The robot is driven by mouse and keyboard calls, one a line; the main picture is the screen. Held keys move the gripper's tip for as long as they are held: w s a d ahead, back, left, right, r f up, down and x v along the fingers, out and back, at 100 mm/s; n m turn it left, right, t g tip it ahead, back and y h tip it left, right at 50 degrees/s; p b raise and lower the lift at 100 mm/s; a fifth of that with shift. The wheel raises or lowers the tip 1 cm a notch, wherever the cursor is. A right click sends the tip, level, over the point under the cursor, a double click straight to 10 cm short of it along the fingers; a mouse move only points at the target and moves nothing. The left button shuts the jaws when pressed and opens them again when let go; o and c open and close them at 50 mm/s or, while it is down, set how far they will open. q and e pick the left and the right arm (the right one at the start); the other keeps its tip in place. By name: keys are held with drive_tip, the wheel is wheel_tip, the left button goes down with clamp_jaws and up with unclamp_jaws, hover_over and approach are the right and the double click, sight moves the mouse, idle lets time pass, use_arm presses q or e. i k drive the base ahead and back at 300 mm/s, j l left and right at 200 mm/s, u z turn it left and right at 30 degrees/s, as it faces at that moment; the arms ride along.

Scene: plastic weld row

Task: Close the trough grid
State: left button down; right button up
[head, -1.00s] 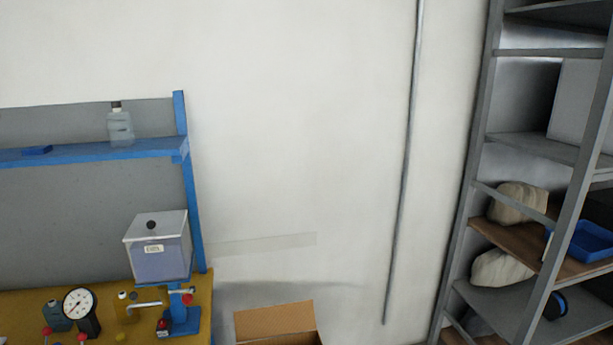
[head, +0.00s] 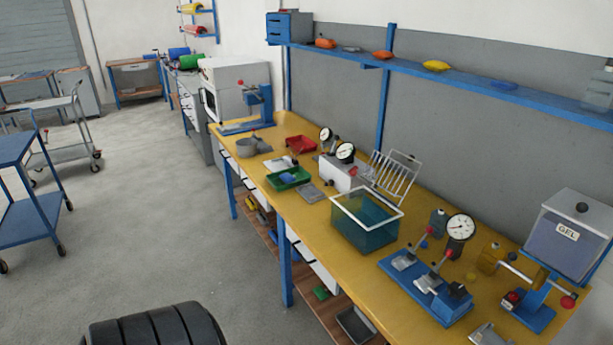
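The trough (head: 362,238) is a see-through greenish-blue tank with a white rim, standing on the yellow bench. A white barred grid (head: 394,174) stands raised and tilted at the trough's back side, so the trough's top is open. Whether the grid is hinged to the rim is too small to tell. Neither of my grippers is in view.
Right of the trough are a blue fixture with a dial gauge (head: 460,227) and a GEL container (head: 570,235). Left are a green tray (head: 288,178), a red tray (head: 300,144) and a white box (head: 343,174). A shelf (head: 450,78) runs above.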

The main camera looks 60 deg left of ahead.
sight(411, 158)
drive_tip(key=u, duration=1.35)
drive_tip(key=z, duration=0.5)
drive_tip(key=i+j+z, duration=0.15)
drive_tip(key=j+z, duration=0.45)
drive_tip(key=z, duration=0.2)
drive_tip(key=i+j+z, duration=0.1)
drive_tip(key=j+z, duration=0.7)
drive_tip(key=l, duration=0.1)
